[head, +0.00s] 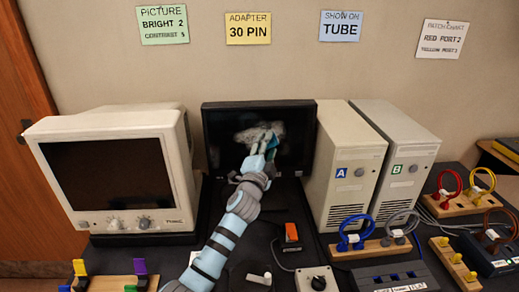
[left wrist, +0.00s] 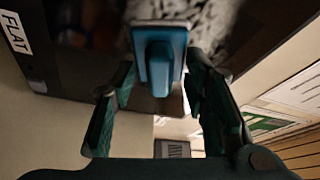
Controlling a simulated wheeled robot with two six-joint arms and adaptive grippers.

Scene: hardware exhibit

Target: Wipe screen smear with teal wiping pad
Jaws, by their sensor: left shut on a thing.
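The dark flat screen (head: 298,120) stands upright against the back, between the old monitor and the computer towers. A pale grey smear (head: 248,136) shows on its middle. It also shows at the top of the left wrist view (left wrist: 205,20). My left gripper (head: 264,152) is shut on the teal wiping pad (left wrist: 160,58), whose blue-teal handle sits between the fingers. The pad is at the screen, over the smear's area; I cannot tell how firmly it touches. The gripper hides part of the smear. My right gripper is not in view.
A beige monitor (head: 110,170) stands left of the screen. Towers A (head: 340,165) and B (head: 400,160) stand close on its right. An orange-topped block (head: 291,233) and a knob box (head: 317,280) lie near my arm. Cables and port boards fill the right.

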